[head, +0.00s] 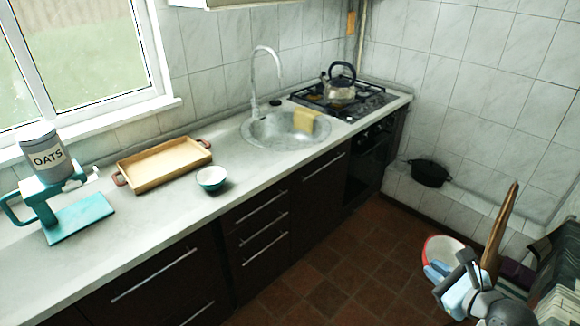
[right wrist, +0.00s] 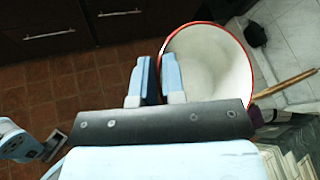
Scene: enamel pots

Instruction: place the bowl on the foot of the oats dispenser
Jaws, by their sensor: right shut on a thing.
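A white bowl with a red rim (head: 443,249) is at the lower right, held over the floor. It also shows large in the right wrist view (right wrist: 212,65). My right gripper (head: 437,272) is shut on its rim; the fingers (right wrist: 157,78) straddle the wall at one side. The oats dispenser (head: 48,160) stands on the counter at the far left, with a grey canister on a teal stand. Its flat teal foot (head: 82,220) is bare. A small teal bowl with a white inside (head: 211,179) stands on the counter.
A wooden tray (head: 160,168) lies between dispenser and sink (head: 285,135). A kettle (head: 341,88) stands on the stove. A black pot (head: 430,173) sits on a low tiled ledge. A wooden handle (head: 500,225) rises near my right gripper. The floor before the cabinets is clear.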

